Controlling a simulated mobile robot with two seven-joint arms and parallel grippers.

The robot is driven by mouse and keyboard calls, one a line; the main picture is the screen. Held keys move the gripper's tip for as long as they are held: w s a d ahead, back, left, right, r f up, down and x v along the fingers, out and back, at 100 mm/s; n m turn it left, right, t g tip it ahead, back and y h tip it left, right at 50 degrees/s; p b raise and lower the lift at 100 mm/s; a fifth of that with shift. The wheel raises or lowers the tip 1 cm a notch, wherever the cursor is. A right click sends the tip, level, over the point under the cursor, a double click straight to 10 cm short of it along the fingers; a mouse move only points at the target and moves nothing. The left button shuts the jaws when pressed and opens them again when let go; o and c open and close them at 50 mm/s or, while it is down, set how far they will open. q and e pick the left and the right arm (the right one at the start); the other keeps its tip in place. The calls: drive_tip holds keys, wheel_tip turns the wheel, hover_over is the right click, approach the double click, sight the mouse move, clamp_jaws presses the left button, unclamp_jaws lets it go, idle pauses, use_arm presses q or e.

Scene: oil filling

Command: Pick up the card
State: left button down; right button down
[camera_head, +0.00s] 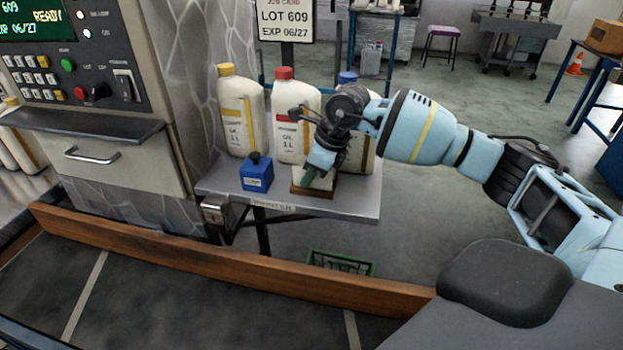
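A small pale, card-like piece (325,183) lies on a brown wooden block (314,192) on the grey shelf (350,203). My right gripper (312,176) points down at this block, with its dark green tips right over or at the pale piece. My own wrist and fingers hide much of it, so I cannot tell whether the fingers touch it or are open or shut. A job card sign reading LOT 609, EXP 06/27 (286,22) stands upright behind the shelf. My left gripper is not in view.
White bottles with a yellow cap (240,115), a red cap (296,125) and a blue cap (347,78) stand on the shelf. A blue box with a knob (257,175) stands left of the block. The control machine (80,60) is at left. A green crate (340,262) sits below.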

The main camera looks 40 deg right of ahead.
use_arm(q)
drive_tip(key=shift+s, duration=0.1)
use_arm(e)
drive_tip(key=shift+r, duration=0.15)
drive_tip(key=shift+r, duration=0.65)
drive_tip(key=shift+a+r, duration=0.2)
drive_tip(key=shift+r, duration=0.85)
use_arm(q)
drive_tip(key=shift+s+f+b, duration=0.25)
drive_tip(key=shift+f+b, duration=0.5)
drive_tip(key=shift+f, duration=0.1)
use_arm(e)
drive_tip(key=s+a, duration=0.2)
drive_tip(key=a, duration=0.5)
drive_tip(key=s+a+r, duration=0.1)
drive_tip(key=s+a, duration=0.2)
drive_tip(key=a, duration=0.4)
drive_tip(key=shift+s+a+r, duration=0.15)
drive_tip(key=shift+a, duration=0.2)
